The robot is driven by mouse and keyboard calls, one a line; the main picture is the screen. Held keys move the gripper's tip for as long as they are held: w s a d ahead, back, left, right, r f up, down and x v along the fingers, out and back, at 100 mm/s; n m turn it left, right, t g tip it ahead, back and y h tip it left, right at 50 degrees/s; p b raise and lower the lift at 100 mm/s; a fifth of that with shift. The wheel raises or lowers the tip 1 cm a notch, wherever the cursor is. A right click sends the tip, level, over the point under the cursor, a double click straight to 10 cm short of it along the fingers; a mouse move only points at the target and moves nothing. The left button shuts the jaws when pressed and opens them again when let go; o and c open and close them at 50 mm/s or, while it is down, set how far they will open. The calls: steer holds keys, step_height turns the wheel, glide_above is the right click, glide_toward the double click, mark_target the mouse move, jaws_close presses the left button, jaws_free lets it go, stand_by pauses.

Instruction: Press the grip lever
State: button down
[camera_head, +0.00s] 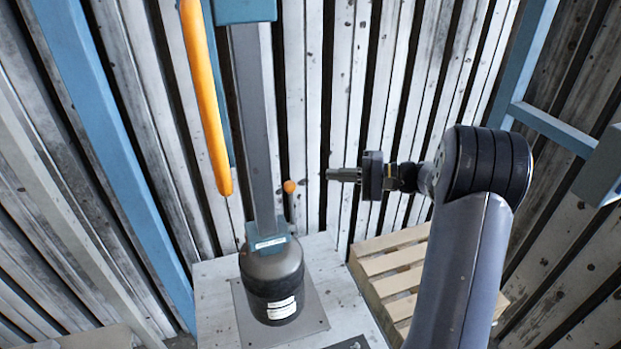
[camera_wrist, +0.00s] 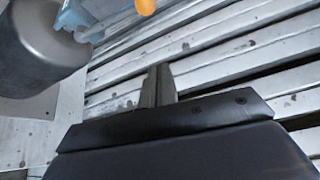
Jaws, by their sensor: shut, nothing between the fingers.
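A long orange handle (camera_head: 207,100) hangs along a blue bar, left of the grey column (camera_head: 257,125). A small orange ball knob (camera_head: 290,187) on a short stem is just right of the column, above the dark rounded housing (camera_head: 272,281). Which orange part is the grip lever, I cannot tell for sure. My gripper (camera_head: 330,174) points left, to the right of the knob in the picture and apart from it. In the wrist view my gripper (camera_wrist: 158,70) is shut and empty, an orange piece (camera_wrist: 146,6) shows at the top edge, and the housing (camera_wrist: 38,45) is at upper left.
The housing stands on a plate on a pale bench (camera_head: 340,290). A wooden pallet (camera_head: 395,265) lies to the right, under my arm. A blue post (camera_head: 110,140) stands at left and a blue frame (camera_head: 550,130) at right. Slatted walls close the back.

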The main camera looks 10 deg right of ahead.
mark_target(290, 207)
steer(key=s+a+p, duration=0.1)
steer(key=a, duration=0.8)
steer(key=shift+p, duration=0.4)
steer(key=shift+s+a+f+b, duration=0.15)
steer(key=shift+f+b, duration=0.1)
steer(key=shift+b, duration=0.5)
steer(key=shift+s+r+n+b, duration=0.15)
steer(key=shift+n+b, duration=0.15)
steer(key=shift+b, duration=0.05)
